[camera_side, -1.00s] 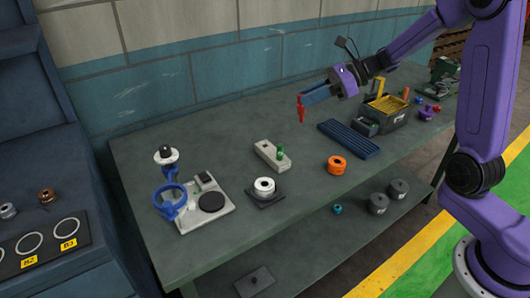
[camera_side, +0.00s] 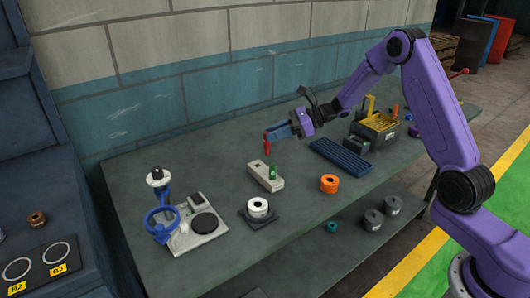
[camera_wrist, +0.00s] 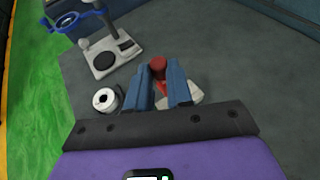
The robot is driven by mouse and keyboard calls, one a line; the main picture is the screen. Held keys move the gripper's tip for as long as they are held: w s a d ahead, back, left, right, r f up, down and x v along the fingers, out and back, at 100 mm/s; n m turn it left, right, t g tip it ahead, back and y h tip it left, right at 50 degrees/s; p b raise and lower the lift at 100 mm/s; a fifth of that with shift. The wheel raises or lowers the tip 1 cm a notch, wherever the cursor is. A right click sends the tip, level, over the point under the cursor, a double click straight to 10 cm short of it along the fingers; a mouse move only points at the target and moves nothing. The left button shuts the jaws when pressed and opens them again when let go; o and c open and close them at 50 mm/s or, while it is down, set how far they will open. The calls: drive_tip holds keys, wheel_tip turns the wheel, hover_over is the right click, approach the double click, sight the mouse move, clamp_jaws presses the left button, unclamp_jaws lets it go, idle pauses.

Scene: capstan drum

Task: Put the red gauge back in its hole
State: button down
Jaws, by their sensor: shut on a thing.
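My gripper (camera_side: 272,134) is shut on the red gauge (camera_side: 267,147), which hangs upright, pointing down, from the fingertips. In the wrist view the gauge (camera_wrist: 157,64) shows between the blue fingers (camera_wrist: 168,75). The pale gauge block (camera_side: 266,178) lies on the bench with a green gauge (camera_side: 274,172) standing in it. In the side view the red gauge appears just above the block's far end, apart from it. In the wrist view the block (camera_wrist: 185,99) is mostly hidden behind the fingers.
A white ring on a dark square plate (camera_side: 258,208) is near the block's front. A fixture with a blue ring (camera_side: 160,223) stands to the left. An orange ring (camera_side: 329,184), a blue ribbed mat (camera_side: 340,157) and a bin (camera_side: 377,131) lie to the right.

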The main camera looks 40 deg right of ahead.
drive_tip(key=w+f, duration=0.1)
drive_tip(key=f, duration=0.1)
drive_tip(key=w+f, duration=0.3)
drive_tip(key=shift+w+a+f, duration=0.2)
drive_tip(key=shift+w+f, duration=0.1)
drive_tip(key=shift+f, duration=1.55)
drive_tip(key=shift+f, duration=0.25)
drive_tip(key=c, duration=1)
unclamp_jaws()
